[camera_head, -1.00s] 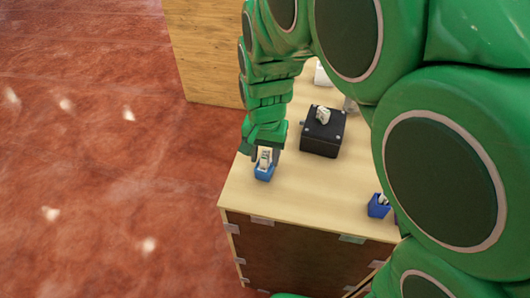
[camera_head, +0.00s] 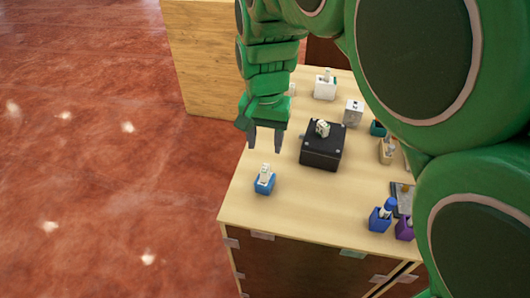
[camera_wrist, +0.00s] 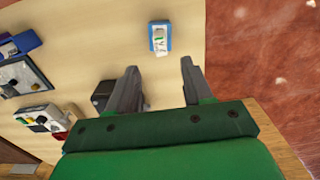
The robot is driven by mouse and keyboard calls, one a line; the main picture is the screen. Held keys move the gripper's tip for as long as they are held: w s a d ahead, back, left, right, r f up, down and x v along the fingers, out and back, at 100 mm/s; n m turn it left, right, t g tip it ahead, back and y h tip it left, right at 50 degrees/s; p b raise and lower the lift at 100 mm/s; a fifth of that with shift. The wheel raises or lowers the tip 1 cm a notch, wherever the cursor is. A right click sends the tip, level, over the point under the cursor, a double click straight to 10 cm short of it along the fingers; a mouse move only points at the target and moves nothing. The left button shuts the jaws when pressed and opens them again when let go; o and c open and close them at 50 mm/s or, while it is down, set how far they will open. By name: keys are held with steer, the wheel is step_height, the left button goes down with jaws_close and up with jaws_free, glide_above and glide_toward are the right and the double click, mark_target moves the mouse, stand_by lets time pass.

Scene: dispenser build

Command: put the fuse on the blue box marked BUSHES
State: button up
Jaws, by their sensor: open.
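A small light blue box (camera_head: 264,187) stands near the left edge of the wooden table, and it also shows in the wrist view (camera_wrist: 168,37). A white piece, which looks like the fuse (camera_head: 265,171), sits upright in or on this box; in the wrist view it lies within the box outline (camera_wrist: 160,41). No lettering on the box can be read. My gripper (camera_head: 265,148) is open and empty, raised above and behind the box, apart from the white piece. Both fingers show apart in the wrist view (camera_wrist: 160,67).
A black box (camera_head: 321,154) with a white piece (camera_head: 322,128) on top stands right of my gripper. A darker blue box (camera_head: 378,222) and a purple box (camera_head: 404,230) stand at the front right. White containers (camera_head: 325,88) are at the back. Table (camera_head: 310,205) front middle is clear.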

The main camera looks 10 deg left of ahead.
steer(key=shift+r, duration=1.25)
steer(key=shift+o, duration=0.4)
